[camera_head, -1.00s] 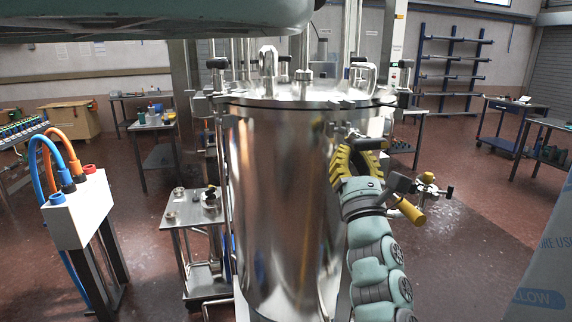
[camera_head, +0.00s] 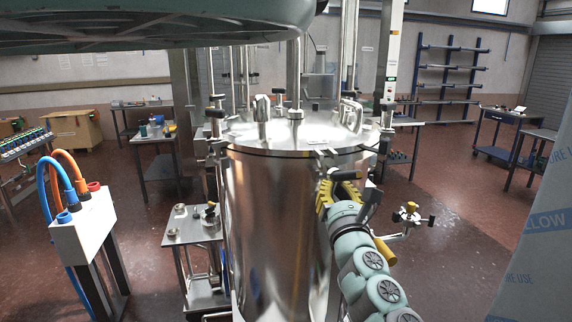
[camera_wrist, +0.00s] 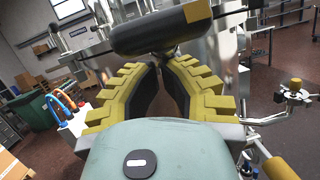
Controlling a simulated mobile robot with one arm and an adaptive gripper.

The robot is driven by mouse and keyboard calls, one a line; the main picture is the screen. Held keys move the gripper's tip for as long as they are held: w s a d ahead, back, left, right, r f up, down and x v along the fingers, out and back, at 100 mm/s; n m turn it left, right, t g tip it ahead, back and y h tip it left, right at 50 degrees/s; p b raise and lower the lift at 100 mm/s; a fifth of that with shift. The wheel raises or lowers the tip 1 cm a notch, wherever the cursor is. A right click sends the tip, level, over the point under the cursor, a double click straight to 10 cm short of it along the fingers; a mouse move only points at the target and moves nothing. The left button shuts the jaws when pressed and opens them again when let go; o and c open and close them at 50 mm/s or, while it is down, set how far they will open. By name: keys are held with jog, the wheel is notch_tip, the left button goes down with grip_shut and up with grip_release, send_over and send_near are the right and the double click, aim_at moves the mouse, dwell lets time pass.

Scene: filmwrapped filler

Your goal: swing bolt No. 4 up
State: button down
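The steel vessel (camera_head: 275,225) stands in the middle of the head view under a round lid (camera_head: 300,132). A swing bolt with a black cross handle (camera_head: 346,175) sits outside the rim at front right, below lid level. The handle spans the top of the wrist view (camera_wrist: 160,33). My gripper (camera_head: 334,187) has yellow ribbed fingers, which converge just below the handle in the wrist view (camera_wrist: 161,66), apparently on the bolt's stem. The contact is mostly hidden by the fingers. Other black-knobbed bolts stand upright at the left (camera_head: 215,112) and right (camera_head: 387,106). No bolt number is readable.
A side fitting with a yellow handle (camera_head: 410,215) stands right of my wrist. A small steel table (camera_head: 190,232) is left of the vessel. A white box (camera_head: 82,222) with blue and orange hoses is farther left. Translucent film (camera_head: 535,235) hangs at the right edge.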

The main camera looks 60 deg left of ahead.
aim_at(332, 174)
jog(key=r+p, duration=0.1)
jog(key=g+p, duration=0.1)
jog(key=p, duration=0.1)
jog(key=r+h+p, duration=0.1)
jog(key=p, duration=0.1)
jog(key=shift+s+a+r, duration=0.25)
jog(key=shift+a+r, duration=0.05)
jog(key=p, duration=0.2)
jog(key=g+h+p, duration=0.1)
jog(key=p, duration=0.1)
jog(key=shift+w+a+r+n+h, duration=0.1)
jog(key=shift+a+r+n+h, duration=0.1)
jog(key=shift+r+n+h, duration=0.15)
jog(key=w+a+r+p, duration=0.2)
jog(key=a+r+p, duration=0.2)
jog(key=a, duration=0.1)
jog(key=shift+r, duration=0.35)
jog(key=shift+w+a, duration=0.1)
